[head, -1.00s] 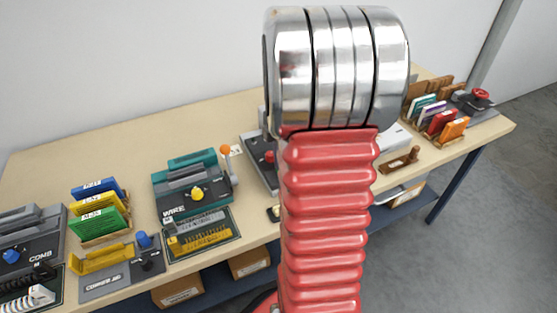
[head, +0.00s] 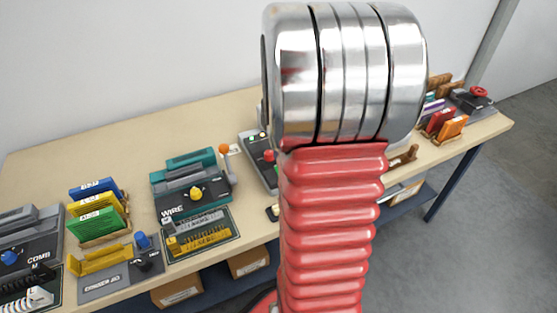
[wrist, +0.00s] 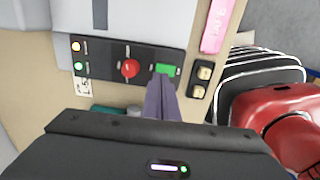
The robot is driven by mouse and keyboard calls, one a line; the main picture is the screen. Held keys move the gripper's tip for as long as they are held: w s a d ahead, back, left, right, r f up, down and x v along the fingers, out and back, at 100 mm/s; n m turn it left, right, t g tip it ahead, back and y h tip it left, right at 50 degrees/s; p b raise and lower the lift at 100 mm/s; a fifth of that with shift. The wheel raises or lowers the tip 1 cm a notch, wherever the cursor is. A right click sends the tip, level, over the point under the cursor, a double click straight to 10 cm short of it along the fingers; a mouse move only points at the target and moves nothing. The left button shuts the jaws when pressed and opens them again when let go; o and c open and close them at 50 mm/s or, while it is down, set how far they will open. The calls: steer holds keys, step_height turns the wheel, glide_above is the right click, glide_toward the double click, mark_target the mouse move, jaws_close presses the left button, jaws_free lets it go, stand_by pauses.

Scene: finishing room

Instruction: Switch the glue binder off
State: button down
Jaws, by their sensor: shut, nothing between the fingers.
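The glue binder's dark control panel (wrist: 125,63) crosses the wrist view below a pale grey body. In the head view only the binder's left part (head: 258,150) shows; my arm hides the rest and the gripper.
A wire binding machine (head: 190,185) stands left of the binder, a corner rounder (head: 115,275) further left. Card racks (head: 440,125) stand at the right end of the table. In the wrist view, a two-button box (wrist: 201,78) and a pink tag (wrist: 217,25) lie right of the panel.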

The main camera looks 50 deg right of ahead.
step_height(320, 180, up, 10)
stand_by(0.4)
stand_by(0.3)
